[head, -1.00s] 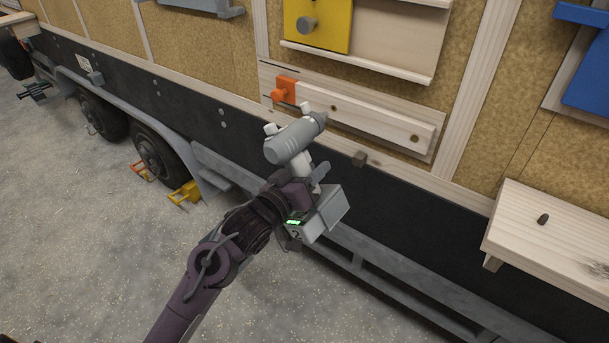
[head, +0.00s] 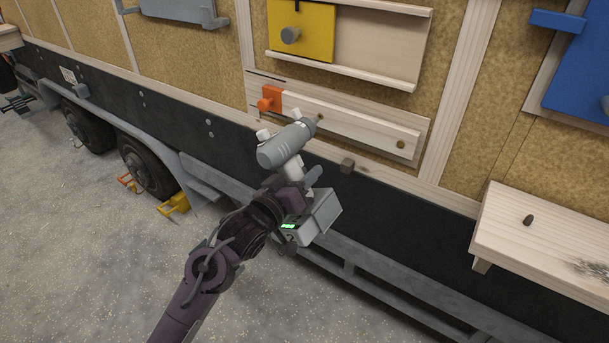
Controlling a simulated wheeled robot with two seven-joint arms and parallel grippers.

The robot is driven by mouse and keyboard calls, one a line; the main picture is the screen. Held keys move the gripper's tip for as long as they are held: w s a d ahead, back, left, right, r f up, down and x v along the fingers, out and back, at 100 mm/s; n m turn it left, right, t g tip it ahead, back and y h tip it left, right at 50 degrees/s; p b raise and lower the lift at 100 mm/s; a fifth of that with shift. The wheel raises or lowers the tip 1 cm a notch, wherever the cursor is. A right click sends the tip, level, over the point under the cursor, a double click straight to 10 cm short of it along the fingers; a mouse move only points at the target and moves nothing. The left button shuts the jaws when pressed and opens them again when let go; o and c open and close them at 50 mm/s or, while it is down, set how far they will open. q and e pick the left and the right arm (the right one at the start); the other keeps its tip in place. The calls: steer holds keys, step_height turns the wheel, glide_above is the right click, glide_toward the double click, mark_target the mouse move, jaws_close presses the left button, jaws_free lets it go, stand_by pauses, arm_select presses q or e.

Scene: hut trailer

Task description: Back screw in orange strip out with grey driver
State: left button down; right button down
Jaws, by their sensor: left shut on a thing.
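A grey driver (head: 285,146) with a thick body and a battery box at its base points up and to the right. My left gripper (head: 287,187) is shut on its handle. An orange block with a round knob (head: 269,100) sits at the left end of a pale wooden strip (head: 360,130) on the trailer wall. One dark screw head (head: 401,145) shows near the strip's right end. My right gripper is out of view.
A yellow panel with a grey knob (head: 312,32) is above the strip. A wooden shelf with a dark peg (head: 495,225) sticks out at the right. Trailer wheels (head: 150,165) are at the left.

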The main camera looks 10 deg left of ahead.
arm_select(q)
steer(key=shift+w+d+r, duration=0.15)
steer(key=shift+w+r, duration=0.1)
steer(key=shift+w, duration=0.25)
steer(key=shift+w, duration=0.1)
steer(key=shift+p, duration=0.3)
steer(key=shift+r, duration=0.1)
stand_by(0.4)
steer(key=shift+s+r+p, duration=0.1)
steer(key=shift+s+p, duration=0.3)
steer(key=shift+p, duration=0.3)
steer(key=shift+s+f+p, duration=0.1)
steer(key=shift+f+p, duration=0.15)
steer(key=shift+p, duration=0.3)
stand_by(0.8)
steer(key=shift+s+a+p, duration=0.2)
steer(key=shift+p, duration=0.2)
stand_by(0.3)
steer(key=shift+w, duration=0.2)
stand_by(0.4)
